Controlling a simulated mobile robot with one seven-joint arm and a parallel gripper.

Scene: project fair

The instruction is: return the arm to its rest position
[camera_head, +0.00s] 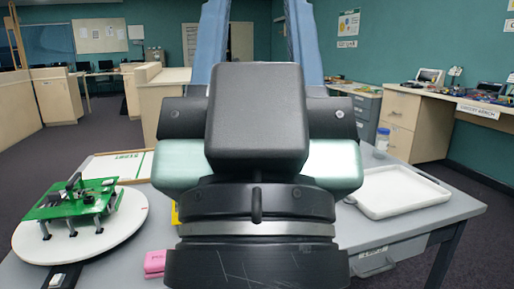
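My gripper (257,8) fills the middle of the view, seen from behind. Two blue-grey fingers rise past the top of its black body and stand well apart, with the far wall visible between them. Nothing shows between the visible parts of the fingers; their ends reach the top edge of the picture. The black wrist below covers the middle of the grey table (433,213).
A green circuit board (72,203) stands on a round white disc (95,240) at left. A pink block (154,262) lies near the wrist. At right are a white tray (445,192) and a small jar (381,142). A yellow item is mostly hidden.

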